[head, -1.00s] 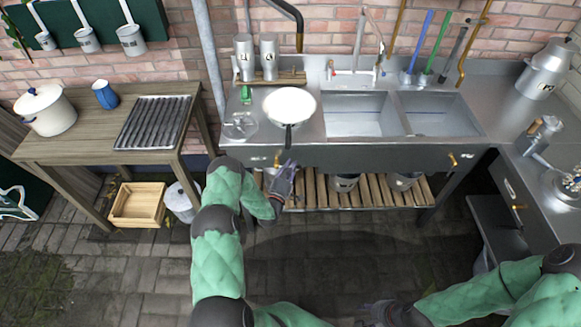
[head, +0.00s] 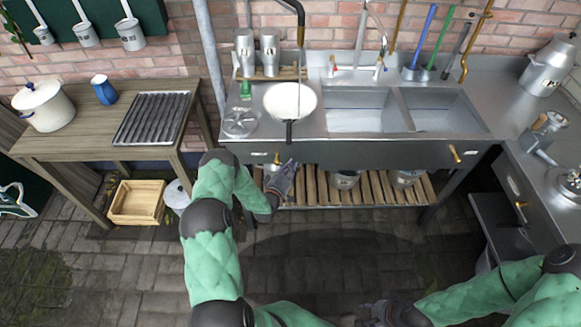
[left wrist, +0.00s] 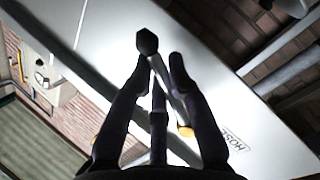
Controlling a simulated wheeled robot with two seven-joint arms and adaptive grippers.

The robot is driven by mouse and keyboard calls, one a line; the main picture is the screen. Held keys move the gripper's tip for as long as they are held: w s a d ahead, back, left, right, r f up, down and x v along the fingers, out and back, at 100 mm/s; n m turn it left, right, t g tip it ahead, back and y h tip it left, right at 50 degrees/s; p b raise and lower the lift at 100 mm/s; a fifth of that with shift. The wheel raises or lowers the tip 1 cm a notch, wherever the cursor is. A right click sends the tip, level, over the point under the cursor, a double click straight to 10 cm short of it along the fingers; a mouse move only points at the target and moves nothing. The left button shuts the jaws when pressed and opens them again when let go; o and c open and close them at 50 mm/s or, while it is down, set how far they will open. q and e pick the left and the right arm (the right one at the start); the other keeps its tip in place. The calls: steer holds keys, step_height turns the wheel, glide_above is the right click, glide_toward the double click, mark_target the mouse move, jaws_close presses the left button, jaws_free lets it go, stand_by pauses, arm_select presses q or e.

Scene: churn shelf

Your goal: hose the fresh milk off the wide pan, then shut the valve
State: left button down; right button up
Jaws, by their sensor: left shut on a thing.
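The wide pan (head: 284,104) sits on the steel counter left of the sinks, its dark handle toward me. It looks white inside; I cannot tell milk from surface. A dark hose spout (head: 299,14) hangs above it, and a thin stream (head: 300,65) runs down into the pan. My left gripper (head: 285,176) is at the counter front below the pan. In the left wrist view its fingers (left wrist: 159,75) are shut on the valve lever (left wrist: 165,78), beside a HOSE label (left wrist: 232,140). My right gripper (head: 372,312) is low at the bottom; its fingers are unclear.
Two sink basins (head: 360,115) lie right of the pan. A wooden table (head: 75,146) with a white pot (head: 45,106) stands at the left. The paved floor before the counter is clear.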

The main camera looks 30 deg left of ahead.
arm_select(q)
steer(key=c, duration=1.1)
jaws_free()
steer(key=shift+c, duration=0.2)
steer(key=shift+s, duration=0.1)
steer(key=s+d, duration=0.1)
steer(key=s, duration=1)
steer(key=shift+s+d, duration=0.15)
steer(key=shift+s, duration=0.25)
steer(key=shift+r, duration=0.1)
